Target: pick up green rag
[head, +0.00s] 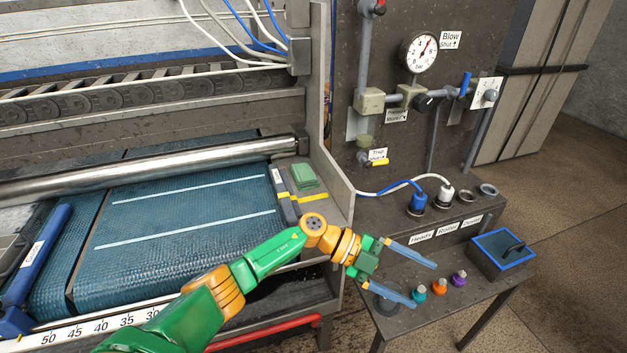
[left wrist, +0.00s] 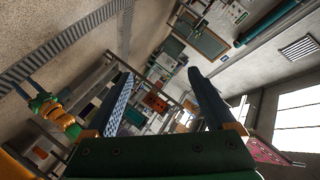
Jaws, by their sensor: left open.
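The green rag (head: 303,175) looks like a small folded green pad. It lies on the grey ledge at the right end of the blue belt in the head view. My left gripper (head: 424,284) is open and empty, its two blue fingers spread apart. It is right of and below the rag in the picture, over the side bench, and clear of it. In the left wrist view the open fingers (left wrist: 160,75) frame the distant room, and I cannot make out the rag there. My other gripper (left wrist: 28,88) shows small at the left of that view.
The side bench holds teal, orange and purple plugs (head: 439,287) and a blue-rimmed box (head: 502,252). A dark panel with a gauge (head: 418,52) and pipes stands behind. A metal roller (head: 150,170) crosses above the blue belt (head: 180,240). A raised side plate (head: 325,170) stands right of the rag.

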